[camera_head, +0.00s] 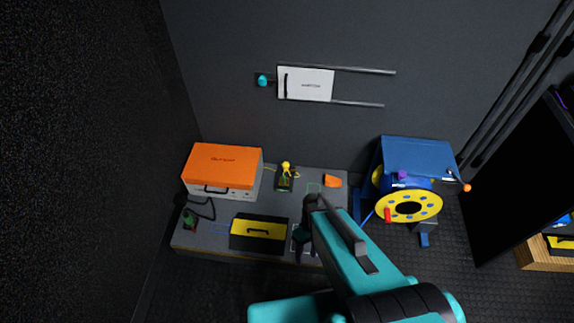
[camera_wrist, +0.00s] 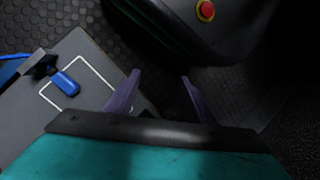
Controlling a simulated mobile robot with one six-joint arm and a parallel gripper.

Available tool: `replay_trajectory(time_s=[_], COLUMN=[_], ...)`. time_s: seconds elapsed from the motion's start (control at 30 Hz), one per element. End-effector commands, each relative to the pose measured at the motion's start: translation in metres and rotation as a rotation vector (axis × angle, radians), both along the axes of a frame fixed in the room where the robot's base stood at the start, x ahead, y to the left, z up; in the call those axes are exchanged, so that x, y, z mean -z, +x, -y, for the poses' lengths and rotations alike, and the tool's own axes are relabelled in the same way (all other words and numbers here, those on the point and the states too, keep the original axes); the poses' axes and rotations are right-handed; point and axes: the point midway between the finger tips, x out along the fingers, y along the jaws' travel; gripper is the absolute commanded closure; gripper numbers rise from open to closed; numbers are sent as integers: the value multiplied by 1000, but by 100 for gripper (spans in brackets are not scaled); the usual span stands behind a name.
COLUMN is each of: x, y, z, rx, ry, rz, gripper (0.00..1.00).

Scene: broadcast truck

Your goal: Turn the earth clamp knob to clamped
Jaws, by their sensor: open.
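A small green-and-black device with a yellow knob (camera_head: 285,167) stands at the back of the grey bench, with a yellow cable beside it; it looks like the earth clamp, but its markings are too small to read. Whether its knob is clamped cannot be told. It is not recognisable in the wrist view. My gripper (camera_wrist: 157,92) is open and empty, its two purple fingers apart over the bench edge and floor. In the head view my arm hides part of the bench's right side, and my gripper is in front of the device, nearer the bench's front.
An orange-topped box (camera_head: 224,166), a black-and-yellow case (camera_head: 258,232) and an orange piece (camera_head: 332,181) sit on the bench (camera_head: 215,238). A blue-handled part (camera_wrist: 66,82) lies by a white outline. A yellow cable reel (camera_head: 381,207) stands at right. A teal knob (camera_head: 262,80) is on the wall.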

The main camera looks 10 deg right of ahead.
Motion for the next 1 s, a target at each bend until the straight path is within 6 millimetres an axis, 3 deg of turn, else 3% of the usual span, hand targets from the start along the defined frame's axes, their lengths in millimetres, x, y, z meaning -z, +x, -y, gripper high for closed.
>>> replay_trajectory(time_s=[0.03, 0.1, 0.4, 0.7, 1.0], x=[14, 21, 40, 38, 22], y=[24, 51, 173, 280, 372], z=[-2, -5, -10, -7, 2], rx=[-24, -60, -184, -259, -291], ry=[22, 55, 159, 211, 230], rz=[26, 60, 222, 370, 499], gripper=[51, 51, 51, 51, 51])
